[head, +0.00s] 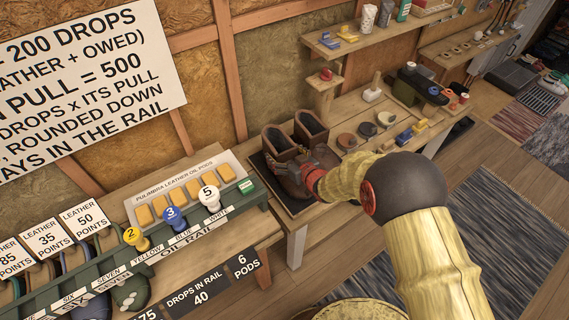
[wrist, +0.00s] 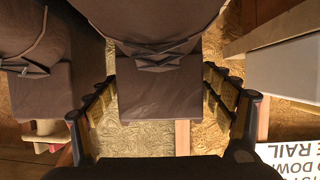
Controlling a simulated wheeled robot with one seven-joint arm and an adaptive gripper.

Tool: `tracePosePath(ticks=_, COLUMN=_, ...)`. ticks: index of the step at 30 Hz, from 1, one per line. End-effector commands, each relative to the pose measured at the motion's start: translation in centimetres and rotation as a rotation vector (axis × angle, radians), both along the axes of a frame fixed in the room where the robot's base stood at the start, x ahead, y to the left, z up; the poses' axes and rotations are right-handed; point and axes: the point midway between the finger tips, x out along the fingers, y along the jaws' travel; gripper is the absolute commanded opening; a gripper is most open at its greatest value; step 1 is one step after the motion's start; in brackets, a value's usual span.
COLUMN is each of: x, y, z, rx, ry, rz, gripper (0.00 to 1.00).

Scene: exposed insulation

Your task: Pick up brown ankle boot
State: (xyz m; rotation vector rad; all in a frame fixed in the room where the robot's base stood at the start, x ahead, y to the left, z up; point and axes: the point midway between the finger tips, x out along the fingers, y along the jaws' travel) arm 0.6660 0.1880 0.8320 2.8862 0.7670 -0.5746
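A pair of brown ankle boots stands side by side on a dark tray (head: 264,176) at the table's end. The left boot (head: 279,143) and the right boot (head: 311,126) have their shafts upright and open at the top. My gripper (head: 312,176) is at the boots' front and hides part of them. In the wrist view my gripper (wrist: 158,78) is open, with one boot (wrist: 155,90) between its two fingers. Gaps show at both sides, and contact cannot be told. The other boot (wrist: 35,90) lies outside the left finger.
A green oil rail (head: 180,240) with coloured knobs and a tray of yellow pods (head: 182,195) stand to the left. Small round tins (head: 367,130) and a wooden stand (head: 324,92) are close by on the right and behind. A wall shelf (head: 350,43) hangs above.

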Motion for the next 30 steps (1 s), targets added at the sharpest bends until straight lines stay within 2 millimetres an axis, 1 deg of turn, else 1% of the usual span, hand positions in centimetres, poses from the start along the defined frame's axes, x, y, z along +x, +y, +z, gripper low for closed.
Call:
tracePosePath(ticks=2, x=-0.01, y=0.0, z=0.0, rx=0.0, ry=0.0, rz=0.0, gripper=0.74)
tracePosePath(ticks=30, x=0.0, y=-0.03, z=-0.01, rx=0.0, ry=0.0, rz=-0.001, gripper=0.21)
